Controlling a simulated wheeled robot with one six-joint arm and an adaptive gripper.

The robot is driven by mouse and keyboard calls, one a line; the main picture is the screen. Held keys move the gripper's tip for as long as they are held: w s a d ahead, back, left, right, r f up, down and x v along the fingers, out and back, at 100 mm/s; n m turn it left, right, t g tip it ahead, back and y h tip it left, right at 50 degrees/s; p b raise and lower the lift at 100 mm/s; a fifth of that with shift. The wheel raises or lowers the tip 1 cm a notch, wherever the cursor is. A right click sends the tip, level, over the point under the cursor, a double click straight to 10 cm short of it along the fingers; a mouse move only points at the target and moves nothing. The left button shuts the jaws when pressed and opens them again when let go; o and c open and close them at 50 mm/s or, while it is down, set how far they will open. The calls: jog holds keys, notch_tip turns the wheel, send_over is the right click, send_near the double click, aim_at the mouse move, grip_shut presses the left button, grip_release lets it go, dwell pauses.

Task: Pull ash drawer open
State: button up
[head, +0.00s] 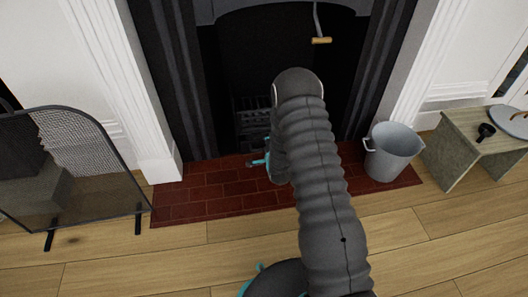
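The fireplace (262,55) stands ahead with a dark grate (250,112) low in its opening. I cannot make out the ash drawer; my arm covers part of the area below the grate. My gripper (260,162) shows only as a small teal tip at the left of my arm, in front of the grate and over the brick hearth (205,192). Most of the gripper is hidden behind my arm. I cannot tell whether it is open or shut, or whether it touches anything.
A mesh fire screen (85,150) stands on the left. A grey metal bucket (392,153) stands at the hearth's right end, beside a small bench (455,150) with a black object (486,131) on it. A wooden-handled hook (321,40) hangs in the opening. The wooden floor (180,265) in front is clear.

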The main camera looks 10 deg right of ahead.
jog(key=s+f, duration=0.1)
jog(key=f, duration=0.2)
jog(key=s+f+m+t, duration=0.1)
jog(key=f, duration=0.3)
jog(key=s+f+m+b, duration=0.1)
jog(key=f, duration=0.3)
jog(key=shift+s+f, duration=0.1)
jog(key=shift+s, duration=0.25)
jog(key=x, duration=0.4)
jog(key=b+x, duration=0.1)
jog(key=x, duration=0.4)
jog(key=b+x, duration=0.1)
jog(key=x, duration=0.3)
jog(key=shift+w+r, duration=0.2)
jog(key=shift+w, duration=0.15)
grip_shut()
